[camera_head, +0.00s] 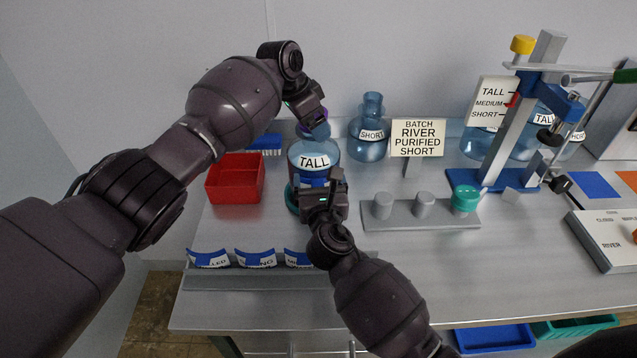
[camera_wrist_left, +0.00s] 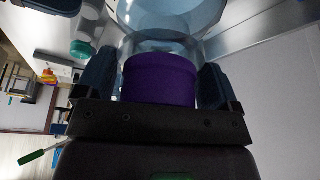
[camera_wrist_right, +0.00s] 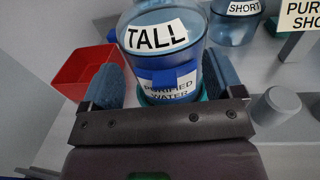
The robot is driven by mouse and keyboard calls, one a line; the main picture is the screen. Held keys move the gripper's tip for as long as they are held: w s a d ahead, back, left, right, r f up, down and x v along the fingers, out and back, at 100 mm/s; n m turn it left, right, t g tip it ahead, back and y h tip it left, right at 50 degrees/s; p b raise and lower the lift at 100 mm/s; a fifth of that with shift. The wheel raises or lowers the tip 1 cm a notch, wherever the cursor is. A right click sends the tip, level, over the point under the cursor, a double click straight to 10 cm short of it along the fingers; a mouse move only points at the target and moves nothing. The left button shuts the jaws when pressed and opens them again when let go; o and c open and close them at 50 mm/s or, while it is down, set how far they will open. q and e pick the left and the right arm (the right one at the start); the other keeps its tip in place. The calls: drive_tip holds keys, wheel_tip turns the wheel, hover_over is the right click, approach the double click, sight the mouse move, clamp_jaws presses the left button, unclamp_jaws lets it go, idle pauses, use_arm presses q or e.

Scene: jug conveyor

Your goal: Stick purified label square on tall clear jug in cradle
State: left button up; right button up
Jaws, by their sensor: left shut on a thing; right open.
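The tall clear jug (camera_head: 303,152), marked TALL, stands upright in the teal cradle (camera_head: 291,200). My left gripper (camera_head: 314,124) is at its top, shut on the purple cap (camera_wrist_left: 160,80). The purified label (camera_wrist_right: 168,90), white with a blue band and tab, shows on the jug's front below the TALL mark in the right wrist view. It looks about level there; its lower edge is partly hidden. My right gripper (camera_head: 322,178) is open in front of the jug, one finger to each side of the label, with no grip on it.
A red bin (camera_head: 236,180) stands left of the jug. Several curved labels sit on a front rack (camera_head: 220,272). A grey peg rack (camera_head: 405,215) lies to the right. A short jug (camera_head: 370,145) and the batch sign (camera_head: 417,138) stand behind.

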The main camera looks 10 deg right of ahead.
drive_tip(key=shift+s+a+r, duration=0.1)
drive_tip(key=shift+s+r, duration=0.25)
drive_tip(key=shift+r, duration=0.2)
drive_tip(key=shift+s+r, duration=0.3)
drive_tip(key=shift+r, duration=0.2)
use_arm(q)
drive_tip(key=o, duration=0.8)
drive_tip(key=shift+r, duration=0.1)
drive_tip(key=v, duration=1.2)
drive_tip(key=shift+s+a, duration=0.1)
